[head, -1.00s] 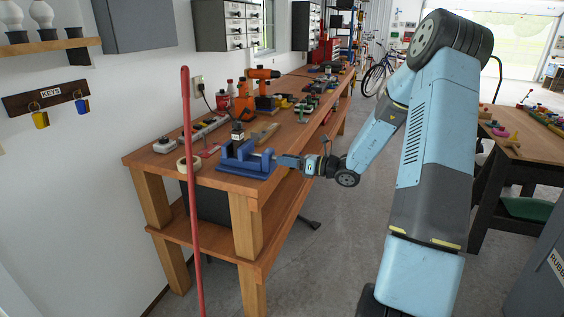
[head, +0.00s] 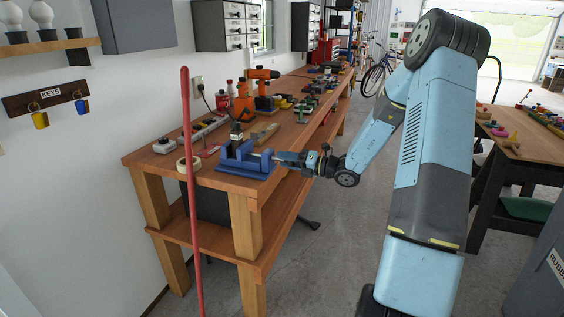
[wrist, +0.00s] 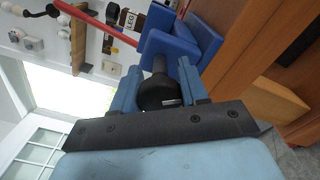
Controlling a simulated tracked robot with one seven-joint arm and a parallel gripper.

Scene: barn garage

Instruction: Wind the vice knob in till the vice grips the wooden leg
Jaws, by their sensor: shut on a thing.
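The blue vice (head: 245,160) sits on the near end of the wooden workbench. My gripper (head: 277,158) reaches the vice from the right. In the wrist view its two blue fingers are shut on the dark round vice knob (wrist: 157,92), one on each side. I cannot tell whether the vice jaw touches the leg.
A roll of tape (head: 188,164) lies left of the vice, behind a tall red pole (head: 188,210). An orange drill (head: 262,78), bottles and other tools crowd the workbench (head: 225,180) further back. The floor right of the bench is mostly clear.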

